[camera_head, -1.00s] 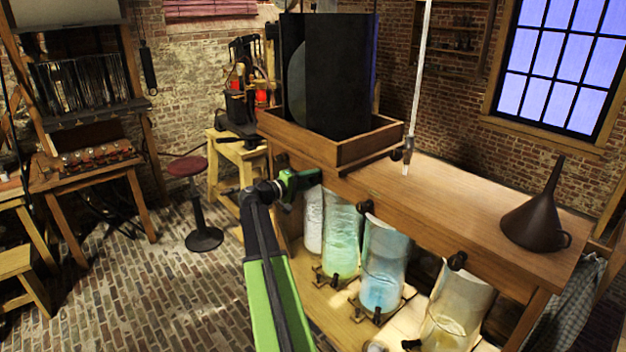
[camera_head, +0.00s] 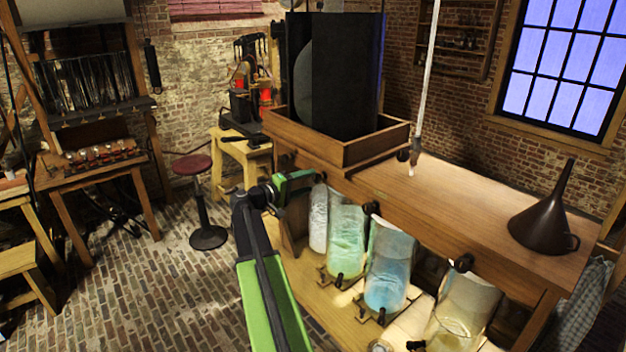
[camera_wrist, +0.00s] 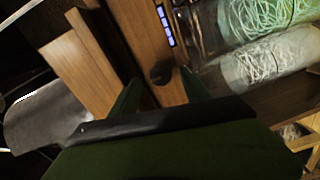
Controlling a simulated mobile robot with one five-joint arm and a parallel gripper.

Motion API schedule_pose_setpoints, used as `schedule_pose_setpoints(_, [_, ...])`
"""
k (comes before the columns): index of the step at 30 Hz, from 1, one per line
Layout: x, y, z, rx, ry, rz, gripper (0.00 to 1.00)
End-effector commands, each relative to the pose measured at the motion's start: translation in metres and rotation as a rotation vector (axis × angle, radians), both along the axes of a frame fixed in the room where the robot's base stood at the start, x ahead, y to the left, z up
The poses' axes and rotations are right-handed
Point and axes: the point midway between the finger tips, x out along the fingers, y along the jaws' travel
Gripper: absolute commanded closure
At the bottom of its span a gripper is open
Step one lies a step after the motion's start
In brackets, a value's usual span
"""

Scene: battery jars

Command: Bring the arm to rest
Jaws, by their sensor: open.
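My gripper (camera_head: 306,180) is at the end of my green and black arm, near the left part of the wooden bench's front, close to the white jar (camera_head: 318,218). In the wrist view its two green fingers (camera_wrist: 162,92) are apart with nothing held between them. A dark round knob (camera_wrist: 160,73) on the wood shows beyond the fingers. To the right on the lower shelf stand a green jar (camera_head: 345,242), a blue jar (camera_head: 389,268) and a pale yellow jar (camera_head: 462,306). The head view shows the fingertips small, partly against the bench.
The wooden bench (camera_head: 465,205) carries a tray (camera_head: 365,150) with a tall black box (camera_head: 340,80) and a dark funnel (camera_head: 545,220). A thin pale rod (camera_head: 425,90) stands above the bench. A red stool (camera_head: 194,168) is left of my arm, with open brick floor (camera_head: 165,290) around it.

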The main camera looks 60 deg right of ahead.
Motion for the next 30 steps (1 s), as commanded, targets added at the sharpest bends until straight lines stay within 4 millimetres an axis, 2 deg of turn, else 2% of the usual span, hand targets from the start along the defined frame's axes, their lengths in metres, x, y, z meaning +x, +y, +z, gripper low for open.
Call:
schedule_pose_setpoints(3, [0.001, 0.020, 0.002, 0.000, 0.000, 0.000, 0.45])
schedule_pose_setpoints(6, [0.002, 0.028, 0.002, 0.000, -0.001, -0.002, 0.45])
schedule_pose_setpoints(20, [0.003, 0.030, 0.002, 0.000, -0.001, -0.002, 0.45])
schedule_pose_setpoints(23, [0.013, 0.037, -0.001, 0.001, 0.000, 0.014, 0.45])
schedule_pose_setpoints(26, [0.052, 0.069, -0.010, 0.000, -0.001, 0.081, 0.45])
schedule_pose_setpoints(29, [0.103, 0.132, -0.028, 0.022, -0.014, 0.190, 0.45])
schedule_pose_setpoints(30, [0.119, 0.161, -0.042, 0.060, -0.034, 0.232, 0.45])
